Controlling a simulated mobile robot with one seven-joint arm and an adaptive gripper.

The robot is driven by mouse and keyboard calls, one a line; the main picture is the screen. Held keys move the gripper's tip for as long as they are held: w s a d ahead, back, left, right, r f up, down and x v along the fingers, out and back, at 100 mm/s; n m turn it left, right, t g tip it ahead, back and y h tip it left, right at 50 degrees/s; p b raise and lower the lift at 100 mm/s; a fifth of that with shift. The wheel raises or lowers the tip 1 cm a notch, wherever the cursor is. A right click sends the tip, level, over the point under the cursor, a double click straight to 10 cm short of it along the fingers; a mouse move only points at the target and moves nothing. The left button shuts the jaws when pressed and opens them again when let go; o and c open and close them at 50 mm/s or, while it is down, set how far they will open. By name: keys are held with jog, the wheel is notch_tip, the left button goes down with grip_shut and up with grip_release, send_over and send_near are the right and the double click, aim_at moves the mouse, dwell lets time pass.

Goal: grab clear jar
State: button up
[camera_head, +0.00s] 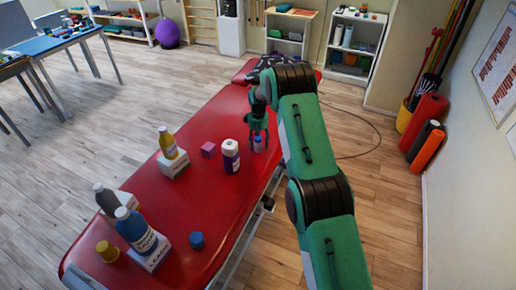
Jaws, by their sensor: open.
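A small clear, bluish jar (258,145) stands near the right edge of the red treatment table (215,205), past its middle. My gripper (258,131) is pointed down right over the jar, with its fingers at the jar's upper part. The fingers are open. I cannot tell whether they touch the jar or how far they straddle it. The lower part of the jar shows below the fingers.
A white and purple bottle (231,158) stands close left of the jar, with a pink cube (209,150) beyond it. A yellow bottle (168,143), a blue bottle (136,231), a blue lid-like piece (196,240) and a yellow cup (108,251) are nearer or left.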

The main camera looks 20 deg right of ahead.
aim_at(258, 138)
jog(key=c, duration=1.2)
jog(key=shift+r, duration=0.15)
jog(key=shift+c, duration=0.2)
jog(key=shift+r+p, duration=0.55)
jog(key=shift+r, duration=0.95)
jog(key=shift+s+r, duration=0.2)
jog(key=shift+r, duration=0.05)
jog(key=s+a+r+p, duration=0.1)
jog(key=s+a+p, duration=0.1)
jog(key=s, duration=1.3)
jog(key=shift+s+a, duration=0.2)
jog(key=shift+a, duration=0.05)
jog(key=shift+r, duration=0.1)
